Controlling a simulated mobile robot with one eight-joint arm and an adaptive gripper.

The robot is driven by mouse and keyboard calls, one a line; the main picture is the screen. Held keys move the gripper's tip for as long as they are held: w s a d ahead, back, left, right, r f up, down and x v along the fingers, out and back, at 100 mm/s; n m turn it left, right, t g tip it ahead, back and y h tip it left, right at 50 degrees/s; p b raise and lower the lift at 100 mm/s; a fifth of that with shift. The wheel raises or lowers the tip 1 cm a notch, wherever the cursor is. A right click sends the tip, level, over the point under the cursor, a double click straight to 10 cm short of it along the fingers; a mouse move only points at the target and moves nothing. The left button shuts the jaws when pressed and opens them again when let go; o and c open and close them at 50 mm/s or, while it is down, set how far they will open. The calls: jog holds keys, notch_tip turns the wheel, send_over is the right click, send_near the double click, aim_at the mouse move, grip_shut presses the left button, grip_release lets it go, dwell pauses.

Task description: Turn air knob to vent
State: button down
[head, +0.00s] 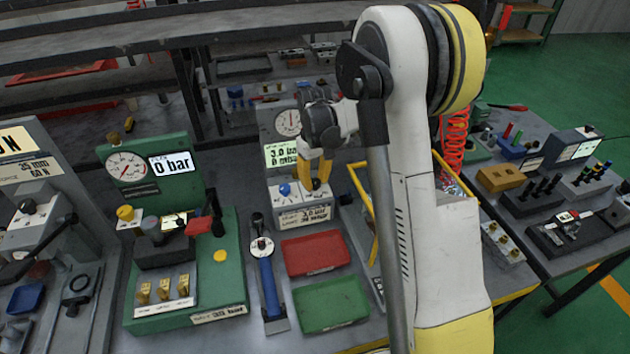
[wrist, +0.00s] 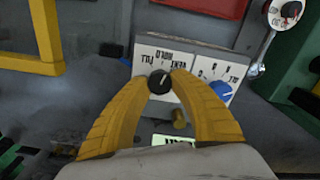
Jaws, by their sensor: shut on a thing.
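The white control box (head: 305,218) stands under a dial and display on the bench, and its labelled face also shows upside down in the wrist view (wrist: 190,60). My gripper (head: 316,186) reaches down to its right part. In the wrist view my gripper's yellow fingers (wrist: 159,84) are shut on a round black knob (wrist: 159,81) with a light pointer line. The labels beside it are too small to read surely. A blue knob (head: 285,190) sits beside it on the same box, apart from my fingers; it also shows in the wrist view (wrist: 221,89).
A red tray (head: 314,253) and a green tray (head: 331,303) lie in front of the box. A blue-handled tool (head: 268,285) lies left of them. A green gauge station (head: 190,290) stands further left. A yellow frame (head: 361,205) is close on the right.

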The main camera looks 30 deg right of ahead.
aim_at(315, 181)
jog(key=m, duration=0.5)
jog(key=shift+m, duration=0.4)
dwell(0.3)
jog(key=c, duration=1.1)
grip_release()
jog(key=shift+w, duration=0.1)
jog(key=shift+o, duration=0.2)
notch_tip(315, 181, up, 12)
